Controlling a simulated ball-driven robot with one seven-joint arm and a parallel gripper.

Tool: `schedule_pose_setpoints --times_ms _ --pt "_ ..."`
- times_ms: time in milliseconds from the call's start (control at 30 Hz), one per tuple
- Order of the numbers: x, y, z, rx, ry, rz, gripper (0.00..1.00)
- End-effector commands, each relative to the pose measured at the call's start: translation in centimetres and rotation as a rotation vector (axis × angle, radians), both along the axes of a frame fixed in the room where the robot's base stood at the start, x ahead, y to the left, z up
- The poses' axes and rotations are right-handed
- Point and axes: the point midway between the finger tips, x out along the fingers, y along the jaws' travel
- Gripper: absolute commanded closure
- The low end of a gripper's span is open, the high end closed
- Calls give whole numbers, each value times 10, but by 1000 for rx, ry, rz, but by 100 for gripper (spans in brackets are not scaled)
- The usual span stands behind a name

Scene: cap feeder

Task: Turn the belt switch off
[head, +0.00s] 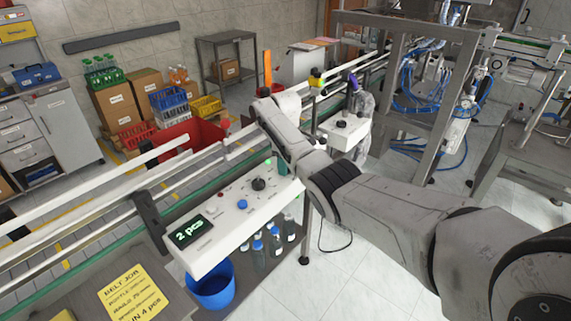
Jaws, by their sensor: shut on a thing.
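A white control panel (205,247) stands at the front of the conveyor, with a display reading "2 pcs". It has a black rotary knob (258,184), a blue button (242,204), a small red one (221,195) and a lit green lamp (268,161). A second white box (352,131) farther right also bears a black knob (341,124). The labels are too small to tell which is the belt switch. My gripper (269,90) is above and beyond the panel, apart from its knobs. It appears shut on an upright orange bar (267,66); the fingers are partly hidden.
The conveyor rails (110,195) run diagonally behind the panel. A blue bucket (211,290) and several blue-capped bottles (275,243) are below it. A yellow note (136,296) lies front left. A metal frame (392,75) stands at right. The floor (345,285) in front is clear.

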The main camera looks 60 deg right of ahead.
Motion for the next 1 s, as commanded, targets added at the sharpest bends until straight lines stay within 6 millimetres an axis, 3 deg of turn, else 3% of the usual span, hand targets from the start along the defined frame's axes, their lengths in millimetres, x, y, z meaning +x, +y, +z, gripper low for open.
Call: schedule_pose_setpoints --times_ms 533,567,800,1000 --pt "1 0 1 -2 -4 27 93" --pt "1 0 1 -2 -4 27 61" --pt "1 0 1 -1 -2 26 38" --pt "0 0 0 -1 -1 25 37"
